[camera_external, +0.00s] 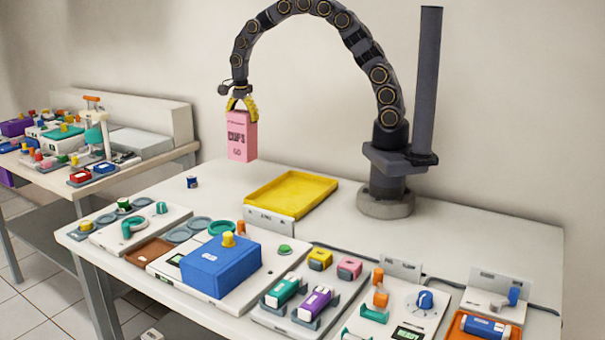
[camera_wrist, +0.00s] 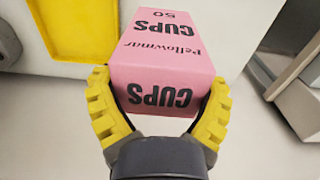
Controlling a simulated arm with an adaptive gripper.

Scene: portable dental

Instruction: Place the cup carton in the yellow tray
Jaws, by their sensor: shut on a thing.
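The cup carton (camera_external: 242,137) is a pink box with dark "CUPS" lettering. My gripper (camera_external: 241,103) is shut on its upper end and holds it upright in the air, above and to the left of the yellow tray in the external view. In the wrist view the carton (camera_wrist: 165,65) sits between the yellow fingers of my gripper (camera_wrist: 160,108), both touching its sides. The yellow tray (camera_external: 291,190) lies empty at the back of the table, in front of my arm's base. Part of the tray shows at the wrist view's upper left (camera_wrist: 75,25).
A blue box (camera_external: 220,264) and a grey-white station with teal and purple handpieces (camera_external: 300,305) stand in front of the tray. A small dark blue item (camera_external: 192,182) lies left of the tray. A second table (camera_external: 60,180) stands at the far left.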

